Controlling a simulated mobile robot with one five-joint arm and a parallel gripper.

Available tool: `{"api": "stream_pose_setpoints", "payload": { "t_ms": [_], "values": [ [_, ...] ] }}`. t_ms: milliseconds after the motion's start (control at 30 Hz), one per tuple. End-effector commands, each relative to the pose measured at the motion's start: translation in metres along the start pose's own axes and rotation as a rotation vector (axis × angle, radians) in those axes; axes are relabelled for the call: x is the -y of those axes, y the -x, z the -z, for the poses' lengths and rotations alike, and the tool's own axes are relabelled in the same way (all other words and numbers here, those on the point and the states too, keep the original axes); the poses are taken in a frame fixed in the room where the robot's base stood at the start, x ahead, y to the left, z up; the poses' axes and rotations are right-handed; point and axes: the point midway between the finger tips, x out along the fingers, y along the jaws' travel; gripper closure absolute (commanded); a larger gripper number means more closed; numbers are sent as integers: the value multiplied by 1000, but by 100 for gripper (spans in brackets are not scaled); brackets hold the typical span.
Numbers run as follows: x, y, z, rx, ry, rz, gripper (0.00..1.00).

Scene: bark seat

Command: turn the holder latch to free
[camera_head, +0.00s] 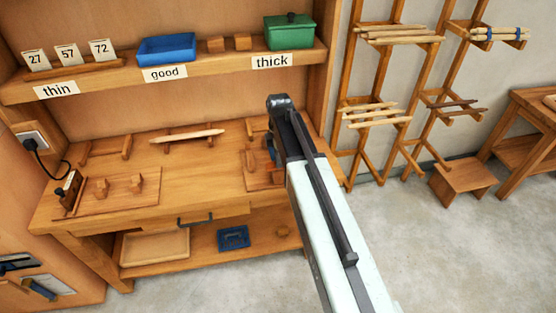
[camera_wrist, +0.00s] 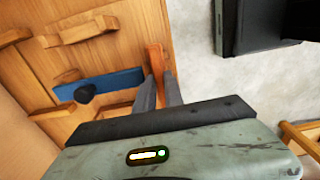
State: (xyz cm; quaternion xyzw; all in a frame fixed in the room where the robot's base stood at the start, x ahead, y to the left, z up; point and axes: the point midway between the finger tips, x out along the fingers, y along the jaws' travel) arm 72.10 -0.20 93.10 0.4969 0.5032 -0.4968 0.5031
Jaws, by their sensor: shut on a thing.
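The wooden holder (camera_head: 257,180) is fixed at the right end of the workbench, partly hidden behind my arm. In the wrist view a blue bar (camera_wrist: 112,84) with a dark round knob (camera_wrist: 85,94) lies across its board. An orange-brown piece (camera_wrist: 154,54), which looks like the holder latch, stands at the board's right edge. My gripper (camera_wrist: 158,78) is shut on this piece, one dark finger on each side. In the head view my arm hides the fingertips and the latch.
A shelf (camera_head: 200,72) above the bench carries a blue tray (camera_head: 166,50) and a green box (camera_head: 290,34). A pale stick (camera_head: 187,136) rests on supports on the bench. Racks with sticks (camera_head: 376,118) stand to the right.

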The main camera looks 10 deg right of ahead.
Motion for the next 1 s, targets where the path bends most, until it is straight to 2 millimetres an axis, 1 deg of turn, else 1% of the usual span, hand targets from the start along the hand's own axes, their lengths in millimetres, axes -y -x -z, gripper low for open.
{"api": "stream_pose_setpoints", "payload": {
  "t_ms": [333,367,400,433,767,867,1000],
  "values": [
    [0,0,0,0,4,0,100],
    [0,0,0,0,4,0,82],
    [0,0,0,0,3,0,70],
    [0,0,0,0,3,0,65],
    [0,2,0,0,2,0,65],
    [0,9,0,0,2,0,65],
    [0,29,0,0,2,0,65]
  ]
}}
